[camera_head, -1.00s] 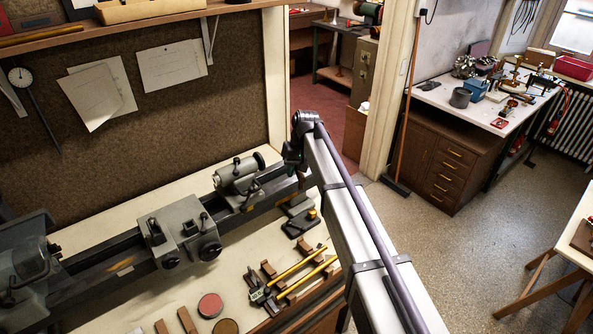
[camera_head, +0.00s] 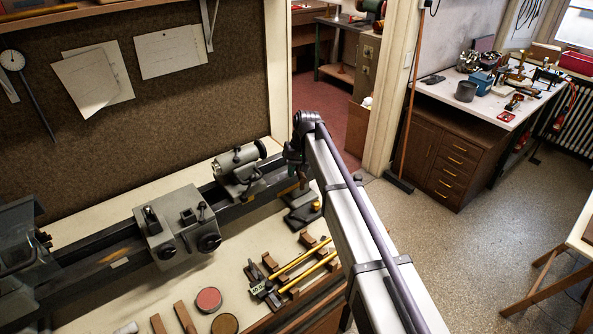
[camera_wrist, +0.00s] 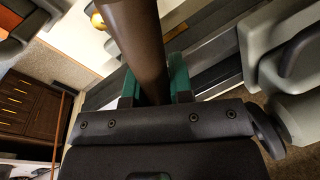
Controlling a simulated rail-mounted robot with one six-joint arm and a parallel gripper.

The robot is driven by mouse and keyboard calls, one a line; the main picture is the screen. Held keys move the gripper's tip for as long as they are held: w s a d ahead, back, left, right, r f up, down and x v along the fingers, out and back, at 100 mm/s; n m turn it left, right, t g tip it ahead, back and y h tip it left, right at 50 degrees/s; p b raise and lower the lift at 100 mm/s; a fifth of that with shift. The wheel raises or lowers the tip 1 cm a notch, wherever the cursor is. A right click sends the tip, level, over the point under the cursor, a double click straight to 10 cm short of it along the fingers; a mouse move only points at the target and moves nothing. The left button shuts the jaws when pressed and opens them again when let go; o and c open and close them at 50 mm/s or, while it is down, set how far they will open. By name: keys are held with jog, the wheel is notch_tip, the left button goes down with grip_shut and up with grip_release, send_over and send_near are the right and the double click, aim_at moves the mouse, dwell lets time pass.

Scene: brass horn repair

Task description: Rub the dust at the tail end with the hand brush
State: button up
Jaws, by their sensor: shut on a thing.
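In the wrist view my gripper (camera_wrist: 155,85) has green finger pads closed around a thick dark brown handle, which I take to be the hand brush (camera_wrist: 133,35). Its bristles are out of sight. In the head view my gripper (camera_head: 297,168) is small and partly hidden by my arm, by the right, tail end of the lathe bed (camera_head: 262,198). The grey tailstock (camera_head: 238,168) is just left of it. I cannot make out the dust, or whether the brush touches the bed.
The lathe carriage (camera_head: 178,230) stands left of the tailstock. On the bench in front lie brass tubes on wooden rests (camera_head: 300,268), a red round tin (camera_head: 208,299) and wooden blocks (camera_head: 185,317).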

jog(key=shift+w+d+f+b, duration=0.5)
jog(key=shift+w+d+f, duration=0.35)
jog(key=shift+w+d, duration=0.5)
jog(key=s+a+r+p, duration=0.1)
jog(key=r+p, duration=0.4)
jog(key=s+a+r+p, duration=0.1)
jog(key=r+p, duration=0.1)
jog(key=shift+s+a+r, duration=0.25)
jog(key=shift+s+a, duration=0.1)
jog(key=shift+f, duration=0.1)
notch_tip(320, 180, down, 6)
jog(key=b, duration=0.5)
jog(key=shift+b, duration=0.3)
jog(key=shift+f+b, duration=1)
jog(key=shift+b, duration=0.05)
